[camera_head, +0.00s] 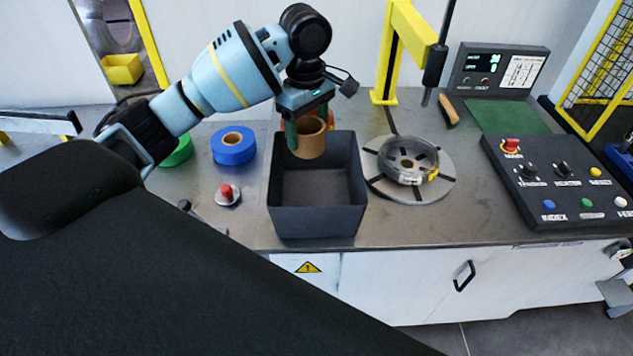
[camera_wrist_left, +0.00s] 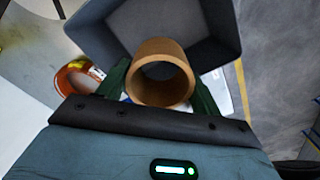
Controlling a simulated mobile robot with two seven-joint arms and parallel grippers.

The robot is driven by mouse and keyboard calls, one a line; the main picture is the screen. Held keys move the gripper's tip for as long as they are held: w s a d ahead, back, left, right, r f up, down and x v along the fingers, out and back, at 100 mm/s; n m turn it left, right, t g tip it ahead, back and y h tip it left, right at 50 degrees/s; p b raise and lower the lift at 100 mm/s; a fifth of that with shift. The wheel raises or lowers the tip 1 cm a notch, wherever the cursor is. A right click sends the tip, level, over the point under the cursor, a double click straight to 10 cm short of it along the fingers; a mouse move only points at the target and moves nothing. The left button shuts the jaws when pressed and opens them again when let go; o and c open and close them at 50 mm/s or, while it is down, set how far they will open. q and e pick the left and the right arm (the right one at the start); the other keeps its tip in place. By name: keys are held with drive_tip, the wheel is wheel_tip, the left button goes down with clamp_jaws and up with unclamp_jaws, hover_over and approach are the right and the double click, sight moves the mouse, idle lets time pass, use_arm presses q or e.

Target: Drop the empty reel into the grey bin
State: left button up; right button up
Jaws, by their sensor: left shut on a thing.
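The empty reel (camera_head: 311,140) is a short brown cardboard tube. My left gripper (camera_head: 309,130) is shut on it, with green fingers on its sides, and holds it over the back part of the grey bin. In the left wrist view the reel (camera_wrist_left: 160,75) sits between the fingers of my left gripper (camera_wrist_left: 160,85), its hollow end facing the camera. The grey bin (camera_head: 318,222) is an open dark box on the bench; its inside looks empty where visible. It also shows behind the reel in the left wrist view (camera_wrist_left: 215,25). My right gripper is not in view.
Right of the bin is a round turntable (camera_head: 445,188) with a wrapped coil (camera_head: 407,160). Blue (camera_head: 233,146) and green (camera_head: 180,150) tape rolls and a red button (camera_head: 227,192) are to its left. A control panel (camera_head: 560,175) stands at right; a yellow post (camera_head: 405,45) rises behind.

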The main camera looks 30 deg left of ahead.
use_arm(q)
wheel_tip(320, 180, down, 6)
idle(0.6)
drive_tip(key=o, duration=1.2)
drive_tip(key=shift+c, duration=0.2)
wheel_tip(320, 180, up, 8)
drive_tip(key=shift+s+f, duration=0.15)
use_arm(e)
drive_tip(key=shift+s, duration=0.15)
